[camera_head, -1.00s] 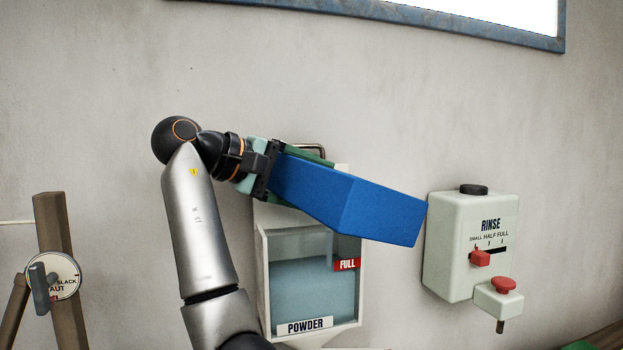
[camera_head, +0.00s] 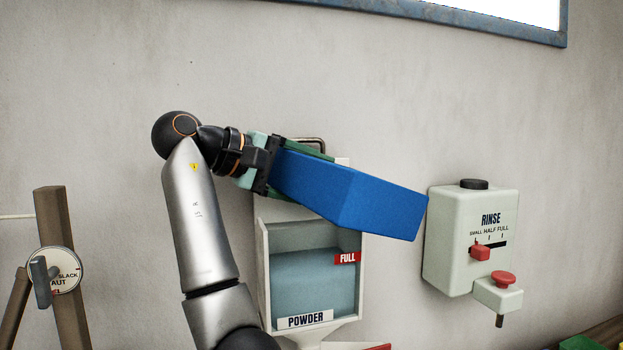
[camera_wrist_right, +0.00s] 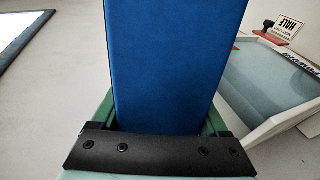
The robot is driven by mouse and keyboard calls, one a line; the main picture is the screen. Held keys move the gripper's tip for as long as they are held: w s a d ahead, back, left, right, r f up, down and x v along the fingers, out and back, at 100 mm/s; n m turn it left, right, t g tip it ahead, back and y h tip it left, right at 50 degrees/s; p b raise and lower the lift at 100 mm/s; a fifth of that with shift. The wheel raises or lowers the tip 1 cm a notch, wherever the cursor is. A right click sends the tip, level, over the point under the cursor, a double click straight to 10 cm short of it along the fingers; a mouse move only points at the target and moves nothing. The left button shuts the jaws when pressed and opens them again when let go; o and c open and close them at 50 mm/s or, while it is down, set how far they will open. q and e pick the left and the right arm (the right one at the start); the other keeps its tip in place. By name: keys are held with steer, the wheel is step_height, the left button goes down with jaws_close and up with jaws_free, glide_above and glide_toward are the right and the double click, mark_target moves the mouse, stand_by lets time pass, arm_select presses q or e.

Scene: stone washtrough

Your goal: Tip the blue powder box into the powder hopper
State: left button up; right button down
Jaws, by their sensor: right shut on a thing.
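The blue powder box (camera_head: 350,198) is held in my right gripper (camera_head: 292,172), which is shut on its left end. The box slants down to the right, in front of the top of the powder hopper (camera_head: 346,321). In the right wrist view, the box (camera_wrist_right: 172,65) stands between the green fingers (camera_wrist_right: 160,125), with the hopper window (camera_wrist_right: 265,80) to the right. My left gripper is not in view.
The rinse dispenser (camera_head: 452,240), with a red slider and red button, is on the wall just right of the box's far end. A wooden post with a dial (camera_head: 55,270) stands at the left. The wall above is bare below a blue-framed window (camera_head: 480,29).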

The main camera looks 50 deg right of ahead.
steer(key=shift+f, duration=0.15)
stand_by(0.4)
steer(key=shift+w+f+n, duration=0.15)
steer(key=shift+f+n, duration=0.25)
